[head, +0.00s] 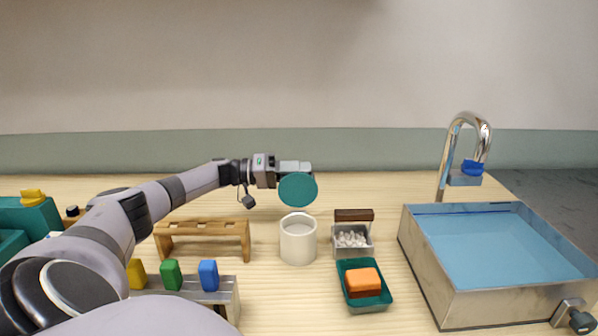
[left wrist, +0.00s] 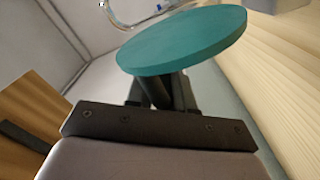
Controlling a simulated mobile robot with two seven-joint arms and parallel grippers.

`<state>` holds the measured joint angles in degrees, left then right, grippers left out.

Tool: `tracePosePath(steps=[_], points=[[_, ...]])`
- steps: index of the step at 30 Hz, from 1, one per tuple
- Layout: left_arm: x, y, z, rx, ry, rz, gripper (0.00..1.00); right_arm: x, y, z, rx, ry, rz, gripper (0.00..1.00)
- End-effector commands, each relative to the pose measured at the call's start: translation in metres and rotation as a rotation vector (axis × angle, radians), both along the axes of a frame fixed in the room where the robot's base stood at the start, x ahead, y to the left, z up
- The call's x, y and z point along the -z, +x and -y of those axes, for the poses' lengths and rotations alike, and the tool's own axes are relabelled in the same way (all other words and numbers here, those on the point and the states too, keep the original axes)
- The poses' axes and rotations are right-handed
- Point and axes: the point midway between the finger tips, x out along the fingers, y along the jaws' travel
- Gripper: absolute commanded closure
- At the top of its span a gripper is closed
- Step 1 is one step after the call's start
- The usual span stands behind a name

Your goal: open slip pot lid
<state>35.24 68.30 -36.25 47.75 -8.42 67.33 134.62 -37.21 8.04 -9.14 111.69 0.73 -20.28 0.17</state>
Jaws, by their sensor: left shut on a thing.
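The slip pot (head: 298,243) is a white cylinder standing upright on the table, with its top open. Its lid is a round teal disc (head: 298,189), held above and slightly behind the pot, tilted so that its flat face shows in the head view. My left gripper (head: 294,168) is shut on the lid. In the left wrist view the lid (left wrist: 185,42) sits at the fingertips, and the fingers (left wrist: 165,92) reach up to its underside or knob; the exact contact is hidden. My right gripper is not in view.
A wooden rack (head: 203,226) stands left of the pot. Right of it are a small box of white pieces (head: 352,252) and a green tray (head: 374,307) with an orange sponge (head: 363,281). A sink (head: 450,290) with a faucet (head: 443,165) is at right. Coloured blocks (head: 171,275) stand front left.

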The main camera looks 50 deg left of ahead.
Motion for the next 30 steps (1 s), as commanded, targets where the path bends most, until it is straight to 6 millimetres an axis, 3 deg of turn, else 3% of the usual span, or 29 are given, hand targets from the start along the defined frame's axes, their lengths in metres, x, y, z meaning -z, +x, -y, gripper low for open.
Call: tracePosePath(steps=[1,4,5,6,20,30], points=[[0.014,-0.001,0.003,0.006,0.007,-0.022,1.00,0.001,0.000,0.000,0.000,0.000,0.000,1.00],[0.014,-0.001,0.003,0.007,0.009,-0.022,1.00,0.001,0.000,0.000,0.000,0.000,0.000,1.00],[0.014,-0.001,0.003,0.007,0.009,-0.022,0.71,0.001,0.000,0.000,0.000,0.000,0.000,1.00],[0.014,-0.001,0.004,0.007,0.007,-0.022,0.61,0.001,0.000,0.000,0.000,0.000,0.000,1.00],[0.012,-0.004,0.001,0.007,0.008,-0.021,0.61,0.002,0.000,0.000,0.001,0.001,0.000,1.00],[0.012,-0.043,-0.032,0.001,0.012,-0.023,0.61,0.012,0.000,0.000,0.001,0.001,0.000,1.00]])
